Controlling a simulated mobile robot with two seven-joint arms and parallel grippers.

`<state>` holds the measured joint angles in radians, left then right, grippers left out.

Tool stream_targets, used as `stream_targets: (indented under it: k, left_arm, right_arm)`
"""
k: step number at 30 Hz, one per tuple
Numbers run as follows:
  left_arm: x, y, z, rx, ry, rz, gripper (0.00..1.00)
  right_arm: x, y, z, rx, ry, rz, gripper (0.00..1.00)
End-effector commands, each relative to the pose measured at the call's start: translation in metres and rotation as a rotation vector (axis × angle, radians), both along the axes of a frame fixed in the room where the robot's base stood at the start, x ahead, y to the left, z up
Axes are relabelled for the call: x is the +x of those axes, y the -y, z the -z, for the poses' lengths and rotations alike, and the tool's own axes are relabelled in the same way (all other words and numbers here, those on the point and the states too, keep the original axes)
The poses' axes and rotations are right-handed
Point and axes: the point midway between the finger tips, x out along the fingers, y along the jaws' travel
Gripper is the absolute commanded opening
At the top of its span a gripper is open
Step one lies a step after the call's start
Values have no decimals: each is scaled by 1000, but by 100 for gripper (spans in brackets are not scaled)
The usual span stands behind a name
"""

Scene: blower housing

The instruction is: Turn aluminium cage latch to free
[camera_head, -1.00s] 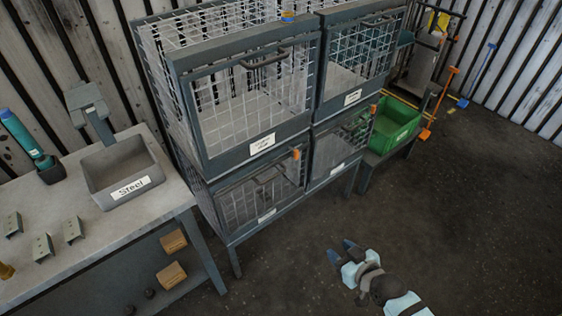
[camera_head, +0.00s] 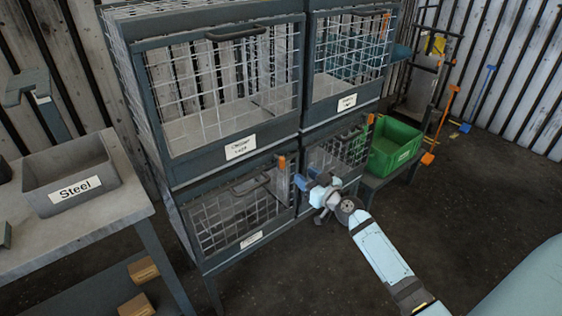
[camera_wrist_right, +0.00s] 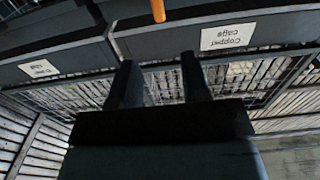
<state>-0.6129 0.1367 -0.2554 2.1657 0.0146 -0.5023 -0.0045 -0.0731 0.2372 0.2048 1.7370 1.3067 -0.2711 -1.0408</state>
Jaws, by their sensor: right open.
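Four wire-mesh cages stand stacked two by two. Orange latches show on the lower left cage (camera_head: 281,162), the lower right cage (camera_head: 370,118) and the upper right cage (camera_head: 386,17). The label on the upper left cage (camera_head: 241,147) reads Copper cage in the wrist view (camera_wrist_right: 228,35), where it is upside down. I cannot read which cage is the aluminium one. My right gripper (camera_head: 306,180) is open and empty, in front of the lower cages, near the lower left cage's latch. In the wrist view its fingers (camera_wrist_right: 160,72) stand apart, with an orange latch (camera_wrist_right: 158,10) beyond them.
A grey bin marked Steel (camera_head: 72,180) sits on a bench (camera_head: 110,215) at left, with cardboard boxes (camera_head: 143,270) below. A green bin (camera_head: 395,148) stands right of the cages. Orange and blue long-handled tools lean by the back wall. The floor in front is clear.

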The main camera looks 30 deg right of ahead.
Motion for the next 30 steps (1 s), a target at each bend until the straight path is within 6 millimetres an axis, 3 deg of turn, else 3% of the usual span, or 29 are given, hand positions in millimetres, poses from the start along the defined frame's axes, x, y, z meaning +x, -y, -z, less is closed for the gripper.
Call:
stream_targets:
  k: [9,15,28,30]
  left_arm:
    - [-2,-2,7,11,-16,-1,43]
    - [-2,-2,8,11,-17,-3,43]
    - [-2,-2,4,8,-13,-4,43]
    - [-2,-2,4,8,-13,-4,43]
  right_arm:
    - [69,-6,-1,2,0,0,43]
    - [97,-8,0,2,0,-1,43]
    - [107,-9,1,-1,-2,-1,43]
    - [107,-9,1,-1,-2,-1,29]
